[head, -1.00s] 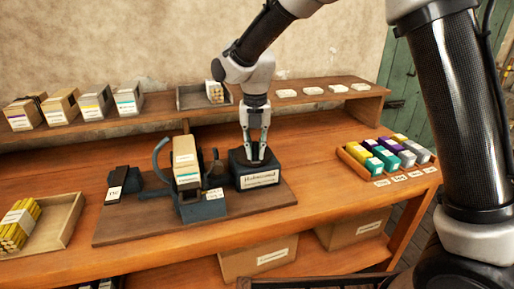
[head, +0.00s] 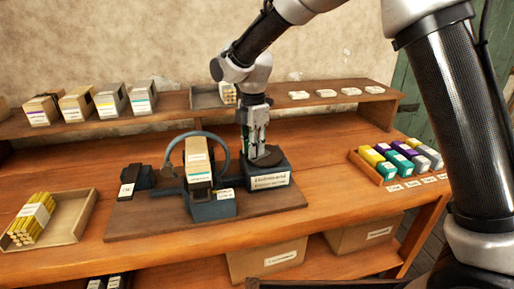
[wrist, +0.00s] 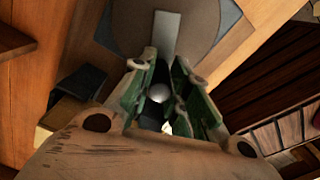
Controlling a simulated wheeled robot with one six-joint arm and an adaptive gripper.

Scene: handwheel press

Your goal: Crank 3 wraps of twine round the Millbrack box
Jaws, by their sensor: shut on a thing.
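A tan box with a teal-striped label (head: 199,163) stands in a blue-grey holder (head: 212,208); its print is too small to read. A blue-grey ring (head: 226,150) arches over and around the box. Right of it is a dark block (head: 265,178) with a white nameplate and a round disc on top. My gripper (head: 257,150) points down over this disc. I cannot make out any twine.
Several boxes (head: 109,101) stand on the back shelf, with a grey tray (head: 206,97) beside them. A tray of yellow sticks (head: 76,216) is at left.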

